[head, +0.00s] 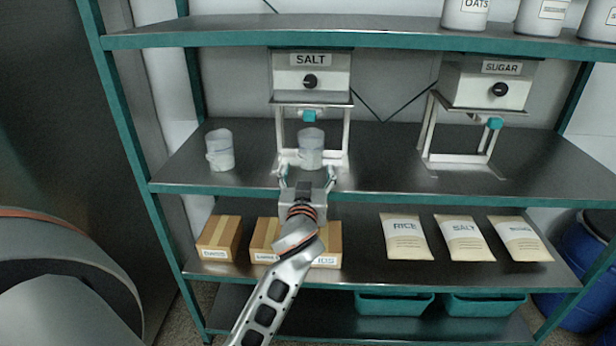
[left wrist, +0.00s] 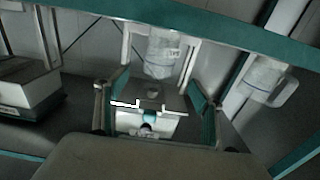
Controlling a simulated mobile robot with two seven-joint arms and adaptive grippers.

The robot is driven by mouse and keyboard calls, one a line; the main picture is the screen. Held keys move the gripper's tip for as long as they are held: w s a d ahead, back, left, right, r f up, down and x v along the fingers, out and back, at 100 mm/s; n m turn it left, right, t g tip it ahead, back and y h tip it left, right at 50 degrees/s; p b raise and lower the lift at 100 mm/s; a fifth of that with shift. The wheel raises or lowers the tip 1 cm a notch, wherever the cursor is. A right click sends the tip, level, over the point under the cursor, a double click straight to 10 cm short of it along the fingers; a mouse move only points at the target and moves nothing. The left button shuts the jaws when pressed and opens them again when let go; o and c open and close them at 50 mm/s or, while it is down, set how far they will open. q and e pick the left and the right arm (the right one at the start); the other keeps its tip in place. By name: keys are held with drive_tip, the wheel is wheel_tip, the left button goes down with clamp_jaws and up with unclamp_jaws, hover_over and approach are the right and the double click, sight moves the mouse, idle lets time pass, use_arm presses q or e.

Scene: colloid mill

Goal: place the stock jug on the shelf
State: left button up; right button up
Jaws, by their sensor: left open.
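Two similar pale translucent jugs stand upright on the middle shelf (head: 385,160); I cannot tell which is the stock jug. One jug (head: 311,148) is under the salt dispenser (head: 311,75), between its stand legs, and it shows upside down in the left wrist view (left wrist: 163,52). The other jug (head: 219,150) stands to the left on bare shelf and also shows in the left wrist view (left wrist: 265,80). My left gripper (head: 307,172) is open and empty, just in front of the jug under the dispenser. Contact is not clear. My right gripper is not in view.
A sugar dispenser (head: 493,82) stands to the right, with clear shelf between the dispensers. The top shelf (head: 380,40) holds white canisters (head: 465,14) at right. The lower shelf has boxes (head: 219,238) and paper bags (head: 405,237). Green posts (head: 130,140) frame the rack.

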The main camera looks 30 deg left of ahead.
use_arm(q)
drive_tip(key=s+d+f+m+g+h, duration=0.1)
drive_tip(key=s+d+f+m+h, duration=0.35)
drive_tip(key=f, duration=0.65)
drive_tip(key=s+d+f+m+g+h, duration=0.1)
drive_tip(key=s+d+f+m+h, duration=0.35)
drive_tip(key=f, duration=0.65)
drive_tip(key=s+d+f+g+h, duration=0.1)
drive_tip(key=s+d+f, duration=0.4)
drive_tip(key=s+f, duration=0.2)
drive_tip(key=s+d+f+m+g+h, duration=0.1)
drive_tip(key=s+d+f, duration=0.4)
drive_tip(key=s, duration=0.6)
wheel_tip(320, 180, down, 2)
drive_tip(key=shift+s+g+h, duration=0.2)
drive_tip(key=shift+g+h, duration=0.2)
